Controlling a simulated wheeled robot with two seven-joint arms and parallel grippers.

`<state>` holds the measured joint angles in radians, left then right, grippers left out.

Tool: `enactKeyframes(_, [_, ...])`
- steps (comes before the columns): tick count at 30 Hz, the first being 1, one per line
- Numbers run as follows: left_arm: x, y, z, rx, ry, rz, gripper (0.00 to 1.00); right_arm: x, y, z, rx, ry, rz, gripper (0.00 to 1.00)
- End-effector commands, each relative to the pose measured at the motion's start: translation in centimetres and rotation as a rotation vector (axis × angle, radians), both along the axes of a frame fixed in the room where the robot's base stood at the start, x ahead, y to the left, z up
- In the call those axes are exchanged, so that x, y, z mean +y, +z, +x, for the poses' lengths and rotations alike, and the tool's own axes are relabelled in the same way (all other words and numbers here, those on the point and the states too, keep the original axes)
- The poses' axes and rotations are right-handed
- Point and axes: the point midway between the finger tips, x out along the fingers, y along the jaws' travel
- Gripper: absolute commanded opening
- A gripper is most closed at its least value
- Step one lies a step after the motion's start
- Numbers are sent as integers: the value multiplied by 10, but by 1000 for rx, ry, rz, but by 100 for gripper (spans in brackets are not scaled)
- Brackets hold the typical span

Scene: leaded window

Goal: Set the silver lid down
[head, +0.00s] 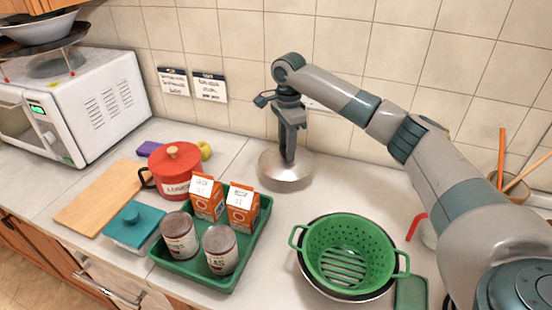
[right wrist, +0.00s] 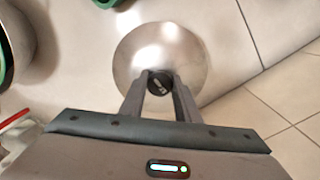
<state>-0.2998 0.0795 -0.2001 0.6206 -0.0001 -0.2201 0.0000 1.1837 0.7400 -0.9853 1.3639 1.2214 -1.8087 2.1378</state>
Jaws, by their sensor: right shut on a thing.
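The silver lid (head: 280,180) is a round, shiny metal dome, held level at the counter's back by the tiled wall. My right gripper (head: 287,157) points straight down over it and is shut on its dark knob. The right wrist view also shows the lid (right wrist: 150,50), with the black knob (right wrist: 160,83) between the fingers of my right gripper (right wrist: 160,90). I cannot tell whether the lid's rim touches the counter or hangs just above it. My left gripper is not in view.
A green tray (head: 188,268) with cartons and cans stands left of the lid, near a red pot (head: 175,172). A green colander (head: 350,255) sits in a bowl in front. The counter (head: 340,190) right of the lid is clear.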

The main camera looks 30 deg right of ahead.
Motion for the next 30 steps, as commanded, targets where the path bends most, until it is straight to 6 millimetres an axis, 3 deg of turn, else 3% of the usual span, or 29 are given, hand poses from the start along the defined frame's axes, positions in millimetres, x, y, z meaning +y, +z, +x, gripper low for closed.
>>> enactKeyframes(3, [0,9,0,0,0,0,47,18,-8,9,1,1,1,2])
enactKeyframes(9, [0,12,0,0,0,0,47,30,-19,16,0,0,1,2])
enactKeyframes(21, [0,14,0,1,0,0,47,30,-23,16,1,0,-1,2])
enactKeyframes(30, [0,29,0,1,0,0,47,30,-54,16,1,-1,-1,2])
